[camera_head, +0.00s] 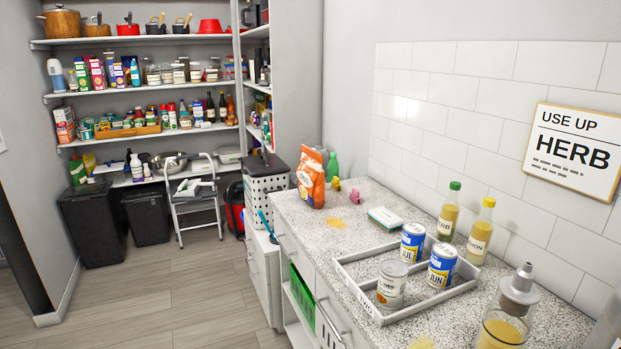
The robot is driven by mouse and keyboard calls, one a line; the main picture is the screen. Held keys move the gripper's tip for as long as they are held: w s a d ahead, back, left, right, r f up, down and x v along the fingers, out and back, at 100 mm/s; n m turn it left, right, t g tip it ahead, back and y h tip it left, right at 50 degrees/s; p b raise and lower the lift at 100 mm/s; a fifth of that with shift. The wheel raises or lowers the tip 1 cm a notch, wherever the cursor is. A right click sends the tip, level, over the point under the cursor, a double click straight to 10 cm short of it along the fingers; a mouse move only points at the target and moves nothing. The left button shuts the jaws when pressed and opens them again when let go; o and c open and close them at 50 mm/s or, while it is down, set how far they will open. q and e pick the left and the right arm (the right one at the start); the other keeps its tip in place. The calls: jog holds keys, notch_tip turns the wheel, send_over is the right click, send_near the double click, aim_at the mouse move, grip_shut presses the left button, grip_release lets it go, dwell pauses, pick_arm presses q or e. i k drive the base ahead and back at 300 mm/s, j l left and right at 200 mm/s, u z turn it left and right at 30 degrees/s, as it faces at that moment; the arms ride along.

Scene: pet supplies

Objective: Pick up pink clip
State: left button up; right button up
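A small pink object (336,184), which looks like the pink clip, is on the speckled counter (310,235) toward its far end. Neither of my grippers shows in this view.
A grey tray (352,283) on the counter holds several cans. Two bottles (447,212) (480,232), a small box (385,218) and a glass dispenser (505,318) stand nearby. Yellow crumbs (335,222) lie before the bag. Floor (170,300) left of the counter is clear.

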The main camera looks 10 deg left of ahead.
aim_at(354, 197)
jog(key=i+j, duration=0.15)
jog(key=j, duration=0.2)
jog(key=i+j+z, duration=0.1)
jog(key=j, duration=0.2)
jog(key=i+j, duration=0.2)
jog(key=j, duration=0.15)
jog(key=i+j+z, duration=0.1)
jog(key=j, duration=0.25)
